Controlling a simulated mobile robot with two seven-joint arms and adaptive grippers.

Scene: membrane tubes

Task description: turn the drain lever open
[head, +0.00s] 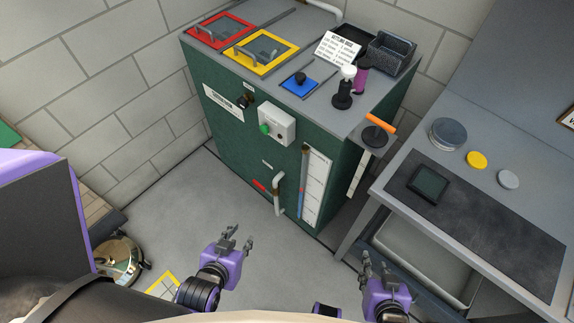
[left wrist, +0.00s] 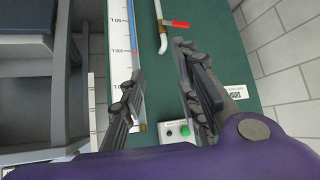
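The drain lever (head: 260,186) is a small red handle low on the front of the green tank cabinet (head: 235,140), beside a pale bent drain pipe (head: 279,196). In the left wrist view the red lever (left wrist: 178,24) sticks out sideways from the pipe (left wrist: 161,30), near the top of the picture. My left gripper (head: 238,238) is open and empty in front of the cabinet, apart from the lever. Its spread fingers also show in the left wrist view (left wrist: 162,85), with nothing between them. My right gripper (head: 378,266) is open and empty near the side table.
A level gauge (head: 314,188) stands right of the pipe; a control box with a green button (head: 277,124) is above it. A grey side table (head: 500,215) is at the right, with a bin (head: 425,260) below. Floor before the cabinet is clear.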

